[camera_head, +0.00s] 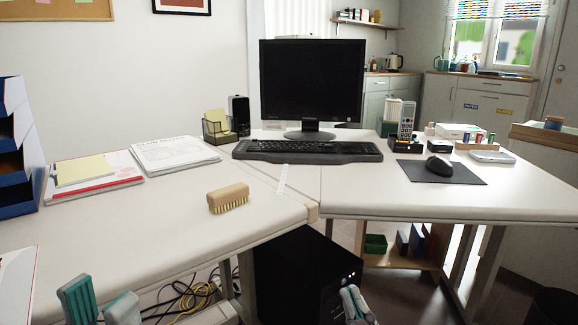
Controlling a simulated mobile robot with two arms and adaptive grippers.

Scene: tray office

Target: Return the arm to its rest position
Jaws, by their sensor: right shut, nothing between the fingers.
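My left gripper (100,303) shows at the bottom left as two separate teal finger pads, apart and with nothing between them. It is in front of the left desk's near edge. My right gripper (354,303) shows at the bottom, right of centre, with its teal fingers together and empty. It is low, in front of the black computer tower (300,270) under the desks. Most of both arms is out of view.
A wooden brush (228,197) lies on the left desk (140,230). Papers (175,155) and a blue file holder (18,145) stand further left. A monitor (311,80), keyboard (308,151), mouse (439,165) and phone (406,121) stand on the desks. Cables (190,300) lie below.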

